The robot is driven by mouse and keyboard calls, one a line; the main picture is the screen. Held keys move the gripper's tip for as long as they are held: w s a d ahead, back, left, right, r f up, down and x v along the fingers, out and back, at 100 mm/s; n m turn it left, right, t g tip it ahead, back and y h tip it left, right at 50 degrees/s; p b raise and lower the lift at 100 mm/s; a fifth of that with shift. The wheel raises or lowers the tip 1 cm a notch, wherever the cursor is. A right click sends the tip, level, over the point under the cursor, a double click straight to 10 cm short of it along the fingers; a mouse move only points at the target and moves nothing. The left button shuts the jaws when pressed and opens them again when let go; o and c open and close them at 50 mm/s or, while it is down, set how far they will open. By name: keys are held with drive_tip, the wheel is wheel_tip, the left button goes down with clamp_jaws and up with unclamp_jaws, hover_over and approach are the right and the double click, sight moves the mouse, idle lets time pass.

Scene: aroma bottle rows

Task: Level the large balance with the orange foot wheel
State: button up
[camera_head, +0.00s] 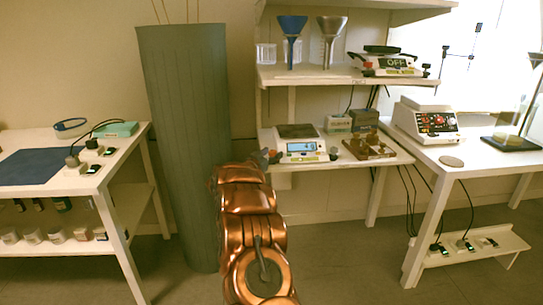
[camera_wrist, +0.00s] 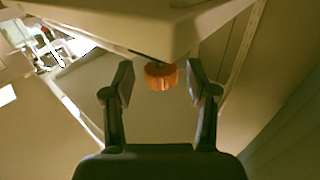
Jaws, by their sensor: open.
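The orange foot wheel (camera_wrist: 161,76) shows in the wrist view, below the corner of a large pale body (camera_wrist: 130,30). My gripper (camera_wrist: 160,84) is open, with one finger to the left of the wheel and one to the right. Gaps show on both sides, and I cannot tell how deep the wheel lies between the fingertips. In the head view my gripper (camera_head: 267,158) is at the left end of the middle bench, beside a white balance with a blue display (camera_head: 302,147). The orange wheel cannot be made out there.
A tall grey column (camera_head: 182,140) stands left of my arm. A dark weight block (camera_head: 369,149) and small boxes (camera_head: 338,124) sit right of the balance. A shelf (camera_head: 320,75) with funnels hangs above. Another instrument (camera_head: 430,122) stands on the right table.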

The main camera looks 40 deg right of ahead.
drive_tip(key=shift+c, duration=0.2)
clamp_jaws()
idle(0.3)
drive_tip(key=shift+t+b, duration=0.3)
drive_tip(key=shift+b, duration=0.05)
